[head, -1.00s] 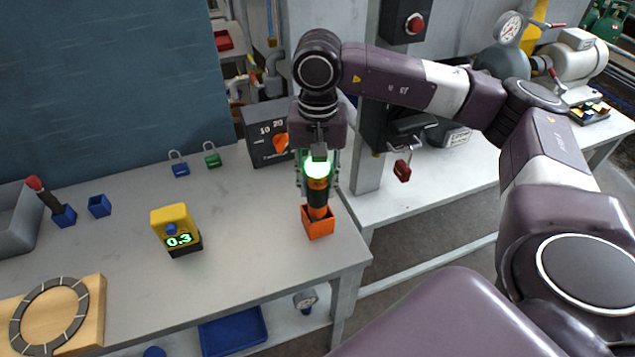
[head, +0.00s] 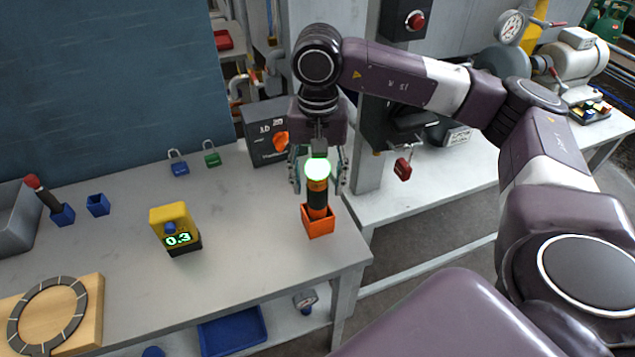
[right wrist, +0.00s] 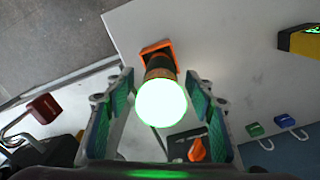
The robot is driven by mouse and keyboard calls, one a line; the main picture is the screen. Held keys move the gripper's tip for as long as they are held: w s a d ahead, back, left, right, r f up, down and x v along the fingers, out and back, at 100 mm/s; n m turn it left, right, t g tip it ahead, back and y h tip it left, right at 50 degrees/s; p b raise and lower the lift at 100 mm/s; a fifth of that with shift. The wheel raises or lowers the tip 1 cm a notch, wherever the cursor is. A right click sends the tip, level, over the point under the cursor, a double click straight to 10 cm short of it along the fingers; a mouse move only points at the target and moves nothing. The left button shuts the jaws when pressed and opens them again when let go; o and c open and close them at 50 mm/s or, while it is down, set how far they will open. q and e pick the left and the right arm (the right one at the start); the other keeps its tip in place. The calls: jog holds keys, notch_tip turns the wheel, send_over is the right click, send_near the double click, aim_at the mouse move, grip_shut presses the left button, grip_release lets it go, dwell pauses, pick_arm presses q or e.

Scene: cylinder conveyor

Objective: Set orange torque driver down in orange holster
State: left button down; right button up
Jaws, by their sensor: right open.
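The orange torque driver (head: 317,192) stands upright in the orange holster (head: 318,223) near the table's right edge. It has a dark band, and its top glows white-green. My right gripper (head: 318,182) is open around the driver's upper part, with a finger on each side and apart from it. In the right wrist view, the driver's glowing top (right wrist: 161,101) lies between the spread fingers (right wrist: 160,110), with the holster (right wrist: 157,50) beyond it. My left gripper is not in view.
A yellow device (head: 174,226) reading 0.3 stands left of the holster. A dark box with an orange knob (head: 267,134) stands just behind the gripper. Blue and green padlocks (head: 211,156) lie at the back. The table between is clear.

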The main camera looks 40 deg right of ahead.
notch_tip(320, 180, up, 11)
jog(key=shift+r, duration=0.1)
dwell(0.3)
